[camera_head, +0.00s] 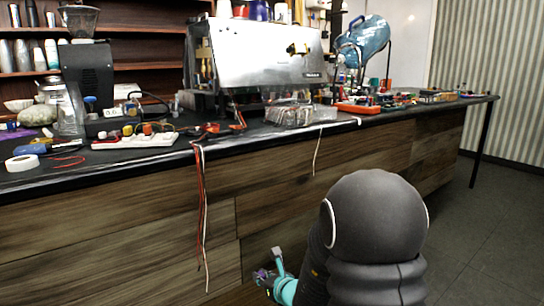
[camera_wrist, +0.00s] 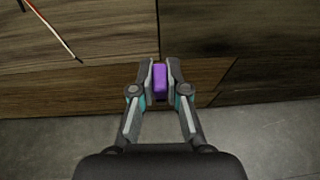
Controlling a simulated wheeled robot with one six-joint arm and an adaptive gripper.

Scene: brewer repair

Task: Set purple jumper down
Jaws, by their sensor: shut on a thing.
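The purple jumper (camera_wrist: 160,80) is a small purple block between the two finger pads of my gripper (camera_wrist: 160,82) in the wrist view. The gripper is shut on it. Its lower end is hidden or in shadow between the pads. In the head view my gripper (camera_head: 268,277) shows low in front of the counter's wooden front, below the counter top, and a small purple spot shows at its tip. My dark arm hides part of the gripper there.
The long counter (camera_head: 120,158) has a dark top crowded with tools, wires and a silver brewer (camera_head: 262,55). A white power strip (camera_head: 135,141) lies near its front edge. Red and white wires (camera_head: 201,215) hang down the wooden front. Grey floor (camera_head: 480,240) is open at right.

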